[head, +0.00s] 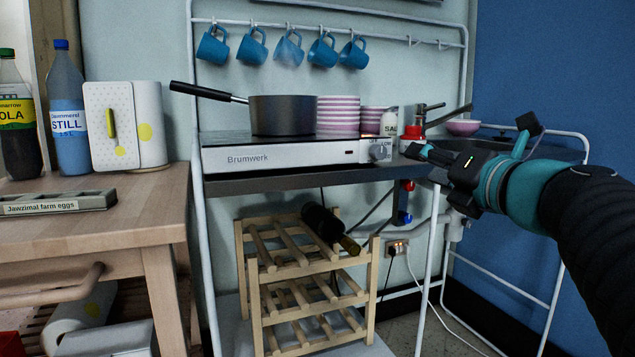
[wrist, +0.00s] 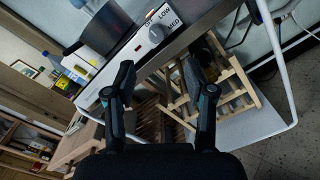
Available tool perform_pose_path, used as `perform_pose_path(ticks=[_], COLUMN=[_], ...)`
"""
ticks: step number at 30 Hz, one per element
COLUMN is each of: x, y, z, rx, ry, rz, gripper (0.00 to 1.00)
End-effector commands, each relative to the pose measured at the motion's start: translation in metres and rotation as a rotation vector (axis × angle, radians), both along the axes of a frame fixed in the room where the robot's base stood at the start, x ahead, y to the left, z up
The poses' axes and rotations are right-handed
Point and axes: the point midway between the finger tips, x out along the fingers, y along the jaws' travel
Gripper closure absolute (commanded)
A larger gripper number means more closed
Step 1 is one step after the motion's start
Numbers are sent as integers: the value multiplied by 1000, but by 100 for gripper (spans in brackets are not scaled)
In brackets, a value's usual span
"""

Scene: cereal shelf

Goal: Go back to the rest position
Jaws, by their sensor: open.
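My gripper (head: 438,132) is at the right in the head view, in front of the right end of the Brumwerk hot plate (head: 280,154). In the wrist view its two fingers (wrist: 163,88) are spread apart with nothing between them. The hot plate's knob (head: 380,151) is just left of the fingertips in the head view. It also shows in the wrist view (wrist: 156,34), beyond the fingers and apart from them. A dark pot (head: 283,115) with a long handle stands on the hot plate.
Pink striped bowls (head: 338,115) and a salt container (head: 389,121) stand near the pot. Blue mugs (head: 289,49) hang above. A wooden wine rack (head: 300,280) holding a bottle (head: 322,224) is below. A wooden table (head: 120,215) with bottles is at left. A sink (head: 545,147) is at right.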

Motion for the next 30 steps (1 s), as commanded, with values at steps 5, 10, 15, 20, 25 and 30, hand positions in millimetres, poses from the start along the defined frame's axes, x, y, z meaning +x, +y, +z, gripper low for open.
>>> perform_pose_path(ticks=[5,10,15,20,25,30], x=[9,1,-27,-64,-112,-157], y=[-49,-118,-155,-149,-95,-24], z=[9,-16,-70,-145,-222,-264], rx=[273,729,1194,1622,1982,2159], ry=[-21,-43,-22,72,275,537], rz=[-213,-500,-767,-1022,-1301,-1504], gripper=[46,46,46,46,46,46])
